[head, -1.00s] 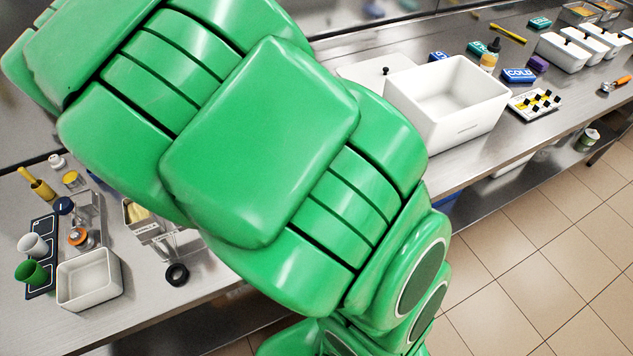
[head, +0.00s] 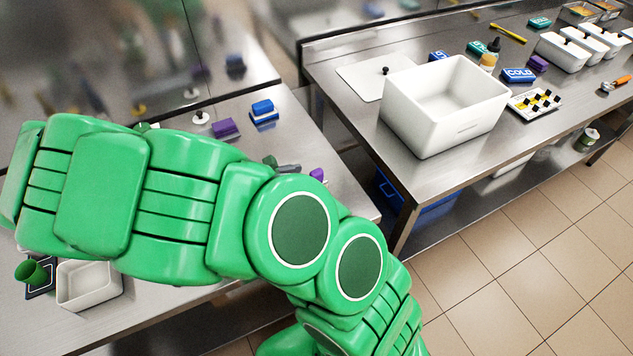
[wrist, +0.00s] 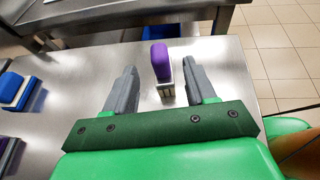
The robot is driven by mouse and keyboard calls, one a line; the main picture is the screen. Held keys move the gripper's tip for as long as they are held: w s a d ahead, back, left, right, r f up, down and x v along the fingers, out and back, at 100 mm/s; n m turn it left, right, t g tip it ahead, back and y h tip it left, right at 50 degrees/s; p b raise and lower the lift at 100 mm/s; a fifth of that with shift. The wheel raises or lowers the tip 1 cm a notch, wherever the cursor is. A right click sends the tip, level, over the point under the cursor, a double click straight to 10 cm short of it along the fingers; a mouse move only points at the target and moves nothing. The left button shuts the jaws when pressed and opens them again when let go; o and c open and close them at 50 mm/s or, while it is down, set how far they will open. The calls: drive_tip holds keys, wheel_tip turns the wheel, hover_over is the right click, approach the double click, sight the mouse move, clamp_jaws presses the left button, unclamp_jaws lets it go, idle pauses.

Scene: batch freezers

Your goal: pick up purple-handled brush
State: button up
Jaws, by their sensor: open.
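The purple-handled brush stands on the steel counter near its edge, with a purple handle (wrist: 161,62) and a pale lower part with dark gaps (wrist: 166,90). I cannot tell how far the fingers are above the counter. My gripper is open and empty. In the head view only a small purple bit (head: 317,174) shows beyond the grey fingertips (head: 281,165); my green arm hides the rest.
A purple block (head: 225,128) and a blue block (head: 263,108) lie on the same counter, left of the brush in the wrist view. A white bin (head: 82,285) stands at lower left. Across a gap, another counter carries a large white tub (head: 445,105).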

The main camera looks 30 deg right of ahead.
sight(322, 173)
drive_tip(key=shift+x, duration=3.85)
drive_tip(key=shift+r, duration=0.1)
drive_tip(key=shift+c, duration=0.3)
clamp_jaws()
